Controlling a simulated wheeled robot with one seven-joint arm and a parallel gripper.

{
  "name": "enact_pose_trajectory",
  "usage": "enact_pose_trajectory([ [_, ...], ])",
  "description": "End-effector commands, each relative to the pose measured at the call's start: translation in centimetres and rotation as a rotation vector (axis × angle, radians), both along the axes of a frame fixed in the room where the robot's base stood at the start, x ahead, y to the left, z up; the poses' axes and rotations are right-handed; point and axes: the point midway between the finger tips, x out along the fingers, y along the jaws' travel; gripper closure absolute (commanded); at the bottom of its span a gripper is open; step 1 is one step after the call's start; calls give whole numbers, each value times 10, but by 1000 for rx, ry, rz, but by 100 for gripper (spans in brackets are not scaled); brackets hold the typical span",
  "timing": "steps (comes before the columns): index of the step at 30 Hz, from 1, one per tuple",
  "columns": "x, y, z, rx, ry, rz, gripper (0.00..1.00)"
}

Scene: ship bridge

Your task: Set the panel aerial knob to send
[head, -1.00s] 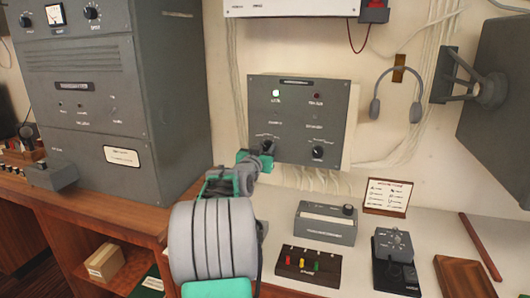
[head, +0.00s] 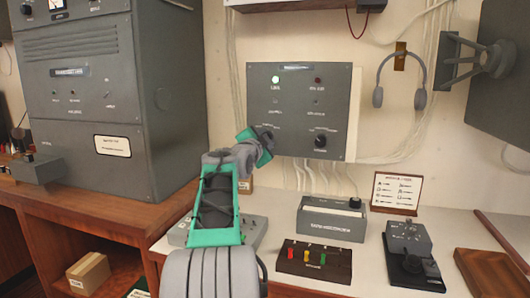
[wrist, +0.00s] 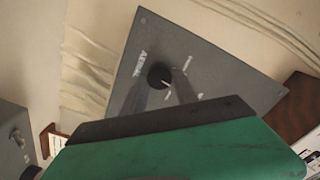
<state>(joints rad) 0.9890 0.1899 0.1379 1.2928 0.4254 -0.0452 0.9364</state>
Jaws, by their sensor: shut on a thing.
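The grey wall panel (head: 295,110) has a lit green lamp at its upper left and a dark red lamp at its upper right. My gripper (head: 268,136) is at the panel's lower left. In the wrist view the dark round aerial knob (wrist: 158,76) sits beside the "AERIAL" lettering, with a small pale mark near it. My gripper's fingers (wrist: 160,90) are shut on this knob, one on each side. The head view hides the knob behind my gripper. I cannot tell which position the knob points to.
A second black knob (head: 320,141) is on the panel to the right of my gripper. Below, the white desk holds a grey box (head: 332,218), a block with coloured switches (head: 305,262) and a key unit (head: 410,250). A tall grey cabinet (head: 110,100) stands left.

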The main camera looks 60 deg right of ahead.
Motion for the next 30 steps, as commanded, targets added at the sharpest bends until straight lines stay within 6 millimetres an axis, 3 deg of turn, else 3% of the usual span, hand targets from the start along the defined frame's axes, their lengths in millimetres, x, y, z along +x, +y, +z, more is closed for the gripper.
enact_pose_trajectory([
  [15,-1,0,-4,69,-455,-1,100],
  [30,-1,0,-3,102,-654,0,100],
])
